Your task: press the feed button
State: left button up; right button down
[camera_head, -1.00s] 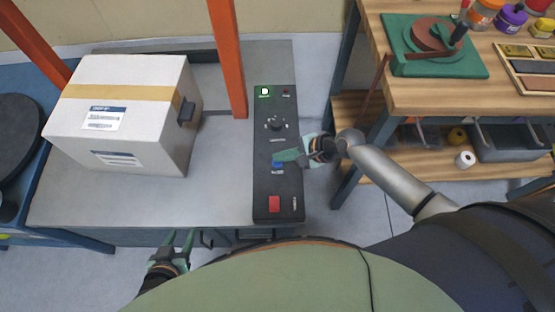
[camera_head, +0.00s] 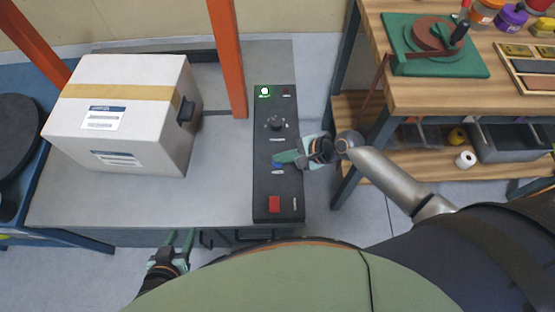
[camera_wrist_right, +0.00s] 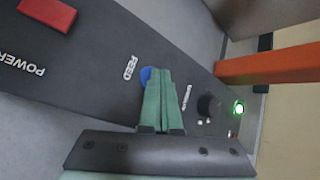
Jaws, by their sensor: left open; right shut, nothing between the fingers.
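The black control panel (camera_head: 264,188) stands on the right edge of the grey table. The blue feed button (camera_head: 278,165) is partly hidden by my right gripper (camera_head: 282,157). The blue button also shows in the right wrist view (camera_wrist_right: 146,75), beside the label FEED and behind the tips of my shut green fingers (camera_wrist_right: 163,74). The fingertips are over or at the button; I cannot tell whether they touch it. My right gripper is shut and empty. My left gripper (camera_head: 179,240) is open and empty in front of the table's front edge.
A red button (camera_head: 274,203), labelled POWER in the wrist view, a dark knob (camera_head: 276,124) and a lit green lamp (camera_head: 264,91) are on the panel. A white box (camera_head: 140,115) and orange posts (camera_head: 227,60) stand left. A wooden workbench (camera_head: 430,95) stands right.

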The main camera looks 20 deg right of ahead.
jog(key=shift+r+p, duration=0.8)
jog(key=shift+p, duration=0.3)
jog(key=shift+r, duration=0.1)
notch_tip(320, 180, up, 5)
jog(key=p, duration=0.6)
dwell(0.4)
